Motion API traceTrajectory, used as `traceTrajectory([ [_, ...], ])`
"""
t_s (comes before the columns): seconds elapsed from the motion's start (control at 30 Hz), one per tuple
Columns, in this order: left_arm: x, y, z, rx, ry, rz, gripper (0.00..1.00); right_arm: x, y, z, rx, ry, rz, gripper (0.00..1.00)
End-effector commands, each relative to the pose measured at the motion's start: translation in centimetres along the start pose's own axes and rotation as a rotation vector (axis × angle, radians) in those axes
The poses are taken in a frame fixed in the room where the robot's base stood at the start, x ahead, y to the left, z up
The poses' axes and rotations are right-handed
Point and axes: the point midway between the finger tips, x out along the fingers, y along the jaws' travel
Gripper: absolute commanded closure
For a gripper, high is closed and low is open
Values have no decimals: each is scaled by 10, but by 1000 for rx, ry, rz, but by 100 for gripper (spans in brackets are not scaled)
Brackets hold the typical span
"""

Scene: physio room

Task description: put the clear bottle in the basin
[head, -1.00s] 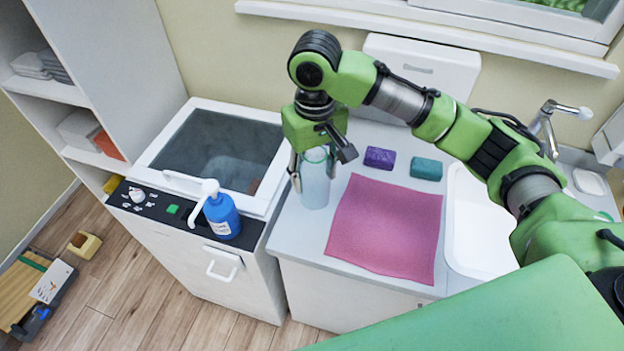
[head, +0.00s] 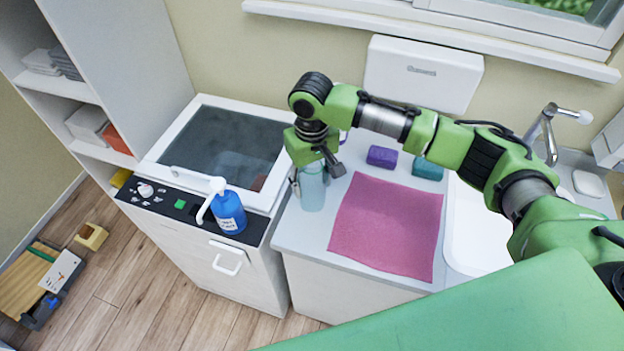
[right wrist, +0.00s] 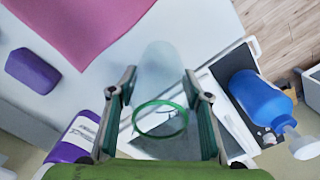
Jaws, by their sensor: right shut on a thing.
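The clear bottle (head: 312,190) stands upright at the left end of the counter, left of the pink cloth. My right gripper (head: 308,178) is above it with its fingers around its upper part. In the right wrist view the bottle (right wrist: 160,75) lies between the two fingers of the gripper (right wrist: 163,105), which are shut on it. Its round green-edged rim faces the camera. The white basin (head: 478,228) is set in the counter to the right of the cloth, partly hidden behind my right arm. My left gripper is not in view.
The pink cloth (head: 387,225) lies between bottle and basin. A purple block (head: 382,157) and a teal block (head: 428,169) sit behind it. A blue pump bottle (head: 229,212) stands on the lidded unit at left. A tap (head: 548,130) rises behind the basin.

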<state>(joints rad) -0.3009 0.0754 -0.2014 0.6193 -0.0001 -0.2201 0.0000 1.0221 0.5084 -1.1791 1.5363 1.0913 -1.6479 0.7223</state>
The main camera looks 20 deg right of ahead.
Motion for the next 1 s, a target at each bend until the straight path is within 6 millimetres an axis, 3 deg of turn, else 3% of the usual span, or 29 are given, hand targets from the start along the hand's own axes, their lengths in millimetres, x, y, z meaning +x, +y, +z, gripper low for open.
traceTrajectory([
  [0.03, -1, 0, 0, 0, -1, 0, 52, 1, 0, 0, 0, -1, -1, 77],
  [0.07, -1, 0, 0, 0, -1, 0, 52, 1, 0, 0, 0, -1, -1, 50],
  [0.1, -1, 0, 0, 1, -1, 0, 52, 1, 0, 0, 0, -1, 0, 40],
  [0.57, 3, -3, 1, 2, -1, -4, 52, -6, 0, -1, 1, 2, -1, 38],
  [1.0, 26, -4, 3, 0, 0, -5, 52, -92, -1, -1, -1, 4, -1, 38],
])
